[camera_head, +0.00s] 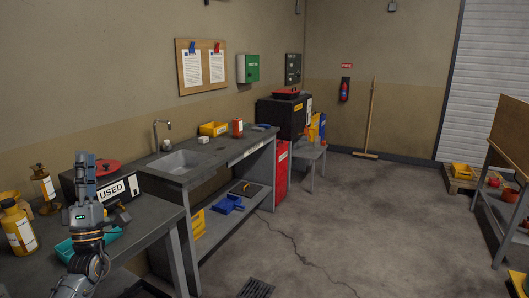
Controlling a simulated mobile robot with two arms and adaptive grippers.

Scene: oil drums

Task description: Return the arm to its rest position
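My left arm comes in at the bottom left. Its gripper (85,158) points upward over the left workbench (150,222), in front of the "USED" sign (118,190) and the dark box with the red lid. The fingers overlap from this angle, so I cannot tell whether they are open or shut. No object shows clearly between them. My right gripper is not in view.
A teal tray (108,234) lies beside my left arm. A yellow bottle (17,228) and a brown-yellow bottle (45,188) stand left of it. A sink bench (240,148) stands beyond. A shelf rack (492,215) is at right. The middle floor (350,220) is clear.

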